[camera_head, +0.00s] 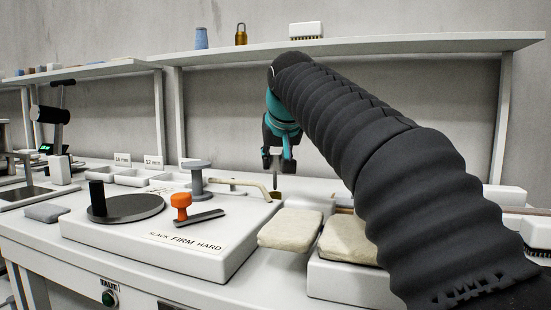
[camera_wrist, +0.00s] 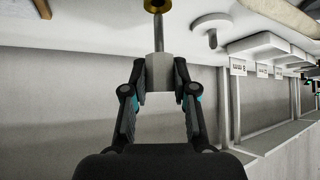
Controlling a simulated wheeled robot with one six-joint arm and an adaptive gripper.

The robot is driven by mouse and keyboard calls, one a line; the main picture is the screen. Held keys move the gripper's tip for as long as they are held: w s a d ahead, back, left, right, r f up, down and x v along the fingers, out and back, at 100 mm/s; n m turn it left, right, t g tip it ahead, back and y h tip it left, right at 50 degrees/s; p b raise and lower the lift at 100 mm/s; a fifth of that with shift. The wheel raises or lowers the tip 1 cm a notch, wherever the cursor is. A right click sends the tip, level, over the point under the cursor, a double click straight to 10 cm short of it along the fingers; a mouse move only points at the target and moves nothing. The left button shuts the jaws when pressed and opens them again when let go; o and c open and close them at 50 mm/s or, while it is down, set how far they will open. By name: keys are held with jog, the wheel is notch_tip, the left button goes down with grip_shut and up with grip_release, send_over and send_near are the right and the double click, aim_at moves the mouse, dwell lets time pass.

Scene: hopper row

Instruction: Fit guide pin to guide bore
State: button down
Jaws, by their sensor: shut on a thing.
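My gripper (camera_head: 279,163) is shut on the guide pin, a thin grey metal rod with a light grey block as its grip. In the wrist view my gripper (camera_wrist: 160,85) has a finger on each side of the block, and the pin (camera_wrist: 158,32) extends toward a brass ring (camera_wrist: 157,5) at the top edge. The ring, which looks like the guide bore, is cut off by the frame. The pin tip meets or overlaps it; I cannot tell whether it is inside. In the head view the pin (camera_head: 275,184) points down just above the bench fixture, beside a curved tan lever.
A white fixture (camera_head: 205,258) carries a dark disc (camera_head: 127,208), an orange knob (camera_head: 181,201) and a grey spool-shaped post (camera_head: 197,180). Beige pads (camera_head: 290,229) lie to the right, under my arm. A shelf (camera_head: 400,44) runs behind and above the gripper.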

aim_at(275, 176)
jog(key=shift+f+b, duration=0.65)
jog(key=shift+f, duration=0.45)
jog(key=shift+f, duration=0.25)
dwell(0.8)
jog(key=shift+f+b, duration=0.3)
jog(key=shift+f, duration=0.25)
jog(key=c, duration=0.8)
grip_release()
jog(key=shift+c, duration=0.2)
jog(key=shift+s+r, duration=0.1)
jog(key=v, duration=1.2)
